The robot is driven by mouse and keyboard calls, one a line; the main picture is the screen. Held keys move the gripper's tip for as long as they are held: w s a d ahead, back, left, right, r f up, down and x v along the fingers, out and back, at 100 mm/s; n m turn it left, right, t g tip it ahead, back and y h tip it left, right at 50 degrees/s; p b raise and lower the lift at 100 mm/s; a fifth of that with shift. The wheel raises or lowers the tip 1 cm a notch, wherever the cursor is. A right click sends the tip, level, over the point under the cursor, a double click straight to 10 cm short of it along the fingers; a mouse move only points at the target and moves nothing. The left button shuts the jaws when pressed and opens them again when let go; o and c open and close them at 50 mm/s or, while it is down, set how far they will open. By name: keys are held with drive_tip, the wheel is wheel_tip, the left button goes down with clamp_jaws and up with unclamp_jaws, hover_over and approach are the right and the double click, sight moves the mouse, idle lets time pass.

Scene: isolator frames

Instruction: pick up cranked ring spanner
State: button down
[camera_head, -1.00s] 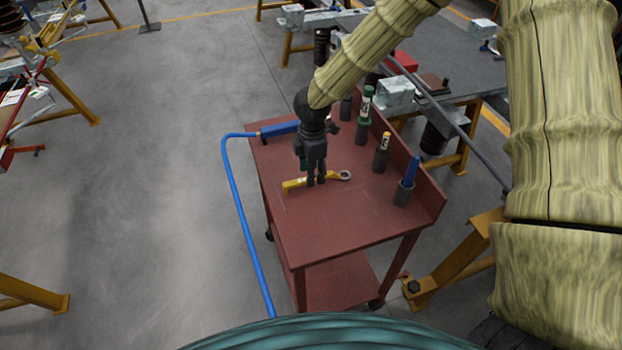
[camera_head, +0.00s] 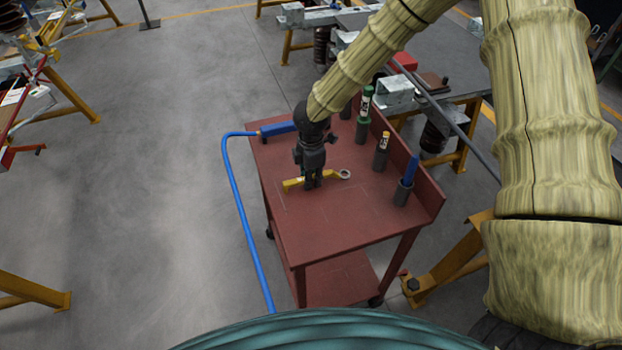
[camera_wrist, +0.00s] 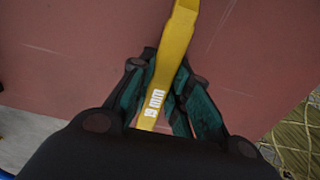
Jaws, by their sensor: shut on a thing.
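The cranked ring spanner (camera_head: 296,184) has a yellow handle and a grey ring end at its right, over the red trolley top (camera_head: 330,222). My gripper (camera_head: 312,186) points down and is shut on the middle of its handle. In the wrist view the spanner (camera_wrist: 176,40) runs up between the fingers of my gripper (camera_wrist: 160,92), with a white size label on the handle. I cannot tell whether the spanner touches the trolley top or is just above it. The ring end is outside the wrist view.
Several holders stand along the trolley's right side, among them a blue-handled tool (camera_head: 411,170), a yellow-topped one (camera_head: 384,142) and a green one (camera_head: 365,105). A blue hose (camera_head: 236,200) hangs off the left edge. The trolley's front is clear.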

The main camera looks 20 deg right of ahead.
drive_tip(key=shift+r, duration=0.1)
idle(0.3)
drive_tip(key=shift+r+b, duration=0.35)
drive_tip(key=shift+r, duration=0.5)
drive_tip(key=shift+s+a+r+b, duration=0.1)
drive_tip(key=shift+s+r+b, duration=0.1)
drive_tip(key=shift+r, duration=0.2)
drive_tip(key=shift+s+a+r+b, duration=0.1)
drive_tip(key=shift+s+r+b, duration=0.1)
drive_tip(key=shift+r, duration=0.2)
drive_tip(key=s+a+b, duration=0.1)
drive_tip(key=s, duration=0.3)
drive_tip(key=s+a+r+b, duration=0.1)
drive_tip(key=s+a, duration=0.1)
drive_tip(key=s, duration=0.3)
drive_tip(key=s+a+b, duration=0.1)
drive_tip(key=s, duration=0.4)
drive_tip(key=shift+s+a+r+b, duration=0.2)
drive_tip(key=shift+a+r+b, duration=0.1)
drive_tip(key=shift+a, duration=0.05)
drive_tip(key=c, duration=1.9)
unclamp_jaws()
drive_tip(key=shift+c, duration=0.2)
clamp_jaws()
